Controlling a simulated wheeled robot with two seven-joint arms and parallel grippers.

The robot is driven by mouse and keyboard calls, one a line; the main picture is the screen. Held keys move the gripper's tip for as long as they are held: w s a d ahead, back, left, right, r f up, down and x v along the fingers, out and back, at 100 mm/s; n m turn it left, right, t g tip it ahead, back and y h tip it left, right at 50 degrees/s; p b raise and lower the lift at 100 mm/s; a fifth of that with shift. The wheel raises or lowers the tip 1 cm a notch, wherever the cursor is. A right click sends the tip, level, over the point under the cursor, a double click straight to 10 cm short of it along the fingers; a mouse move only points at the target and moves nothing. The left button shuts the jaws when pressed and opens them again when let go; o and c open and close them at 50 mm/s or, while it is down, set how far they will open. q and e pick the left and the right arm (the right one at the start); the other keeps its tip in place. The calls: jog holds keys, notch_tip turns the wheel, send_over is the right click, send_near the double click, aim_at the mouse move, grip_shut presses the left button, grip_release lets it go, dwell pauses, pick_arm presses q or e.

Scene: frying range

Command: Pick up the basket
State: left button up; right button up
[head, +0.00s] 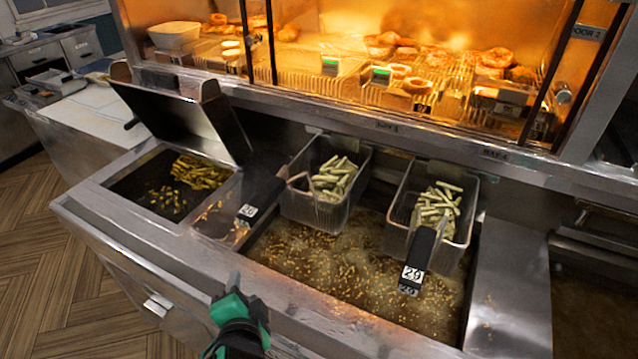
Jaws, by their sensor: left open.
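Two wire fry baskets holding green sticks hang over the fryer vat (350,280). The left basket (325,208) has a dark handle (262,190) with a "20" tag, slanting toward the front left. The right basket (443,252) has a black handle (421,247) with a "29" tag, pointing toward me. My left gripper (236,290), green and black, shows at the bottom, in front of the vat's front edge in the picture. It is open and apart from both handles. My right gripper is out of view.
A side bin (130,188) with loose green sticks and a raised metal lid (185,110) is at the left. A lit warming cabinet (400,65) with fried food stands behind.

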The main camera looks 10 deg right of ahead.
pick_arm(q)
jog(key=d+r+m+t+h, duration=0.2)
jog(key=d+r+m+t, duration=0.5)
jog(key=r, duration=0.5)
jog(key=n+g+p, duration=0.1)
jog(key=g+p, duration=0.1)
jog(key=p, duration=0.1)
send_near(282, 190)
jog(key=w, duration=0.4)
jog(key=shift+f, duration=0.2)
jog(key=shift+w, duration=0.55)
jog(key=shift+w+r, duration=0.1)
jog(key=shift+w, duration=0.1)
jog(key=w, duration=0.1)
jog(key=w+p, duration=0.1)
jog(key=w+d+p, duration=0.1)
jog(key=w, duration=0.1)
jog(key=shift+w+r, duration=0.1)
jog(key=shift+r, duration=0.15)
jog(key=shift+w+f, duration=0.1)
jog(key=shift+w, duration=0.15)
grip_shut()
